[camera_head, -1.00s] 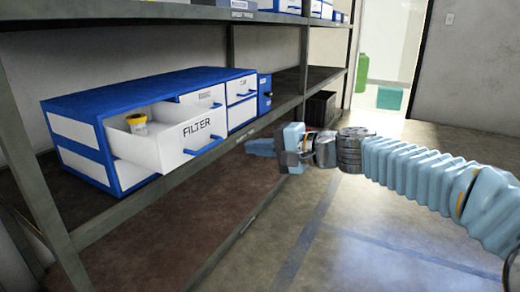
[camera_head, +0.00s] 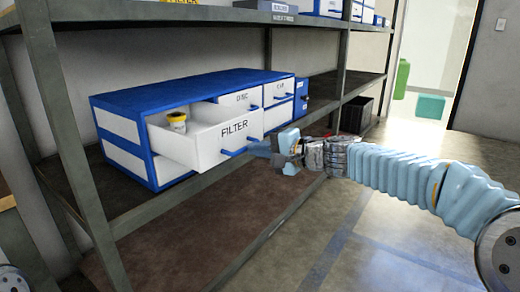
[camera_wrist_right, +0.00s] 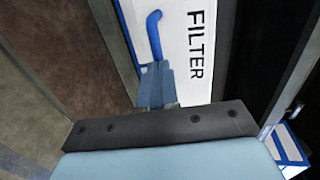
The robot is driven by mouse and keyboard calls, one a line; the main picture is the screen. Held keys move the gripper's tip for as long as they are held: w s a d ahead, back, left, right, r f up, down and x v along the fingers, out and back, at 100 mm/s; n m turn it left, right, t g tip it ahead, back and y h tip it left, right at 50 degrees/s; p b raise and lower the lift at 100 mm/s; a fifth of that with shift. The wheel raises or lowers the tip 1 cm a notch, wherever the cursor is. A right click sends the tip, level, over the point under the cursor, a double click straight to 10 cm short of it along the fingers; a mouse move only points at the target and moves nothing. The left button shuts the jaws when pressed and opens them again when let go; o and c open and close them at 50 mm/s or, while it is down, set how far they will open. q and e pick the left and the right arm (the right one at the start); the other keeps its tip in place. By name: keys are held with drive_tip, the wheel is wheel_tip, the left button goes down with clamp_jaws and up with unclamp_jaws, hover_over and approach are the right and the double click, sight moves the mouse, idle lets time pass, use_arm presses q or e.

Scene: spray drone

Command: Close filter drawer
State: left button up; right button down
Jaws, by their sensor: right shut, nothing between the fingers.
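The filter drawer (camera_head: 222,144), white and labelled FILTER, is pulled out of the blue and white cabinet (camera_head: 190,92) on the shelf. Its blue handle (camera_head: 239,151) is on the front; the handle also shows in the right wrist view (camera_wrist_right: 154,35). A small container with a yellow rim (camera_head: 177,122) stands upright inside the drawer. My right gripper (camera_head: 257,149) is shut and empty, just in front of the drawer front at the handle's right end. In the right wrist view its fingers (camera_wrist_right: 155,84) appear close to the handle; I cannot tell if they touch. My left gripper is not in view.
The cabinet's other drawers, including one labelled DISC (camera_head: 241,99), look shut. A metal shelf post (camera_head: 268,48) and the lower shelf edge (camera_head: 150,214) are close by. A dark crate (camera_head: 356,114) stands farther back. The floor at right is open.

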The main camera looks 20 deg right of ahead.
sight(235, 140)
drive_tip(key=shift+w+a, duration=0.1)
drive_tip(key=x, duration=0.3)
drive_tip(key=r+x, duration=0.1)
drive_tip(key=x, duration=0.5)
drive_tip(key=shift+w+r+p, duration=0.1)
drive_tip(key=shift+r+p, duration=0.3)
drive_tip(key=p+x, duration=0.1)
drive_tip(key=x, duration=0.2)
drive_tip(key=r+p+x, duration=0.1)
drive_tip(key=x, duration=0.2)
drive_tip(key=p+x, duration=0.1)
drive_tip(key=x, duration=0.2)
drive_tip(key=shift+w+a+r, duration=0.15)
drive_tip(key=shift+w+r, duration=0.05)
drive_tip(key=shift+r, duration=0.2)
drive_tip(key=shift+w+a+p, duration=0.35)
drive_tip(key=shift+w+p, duration=0.1)
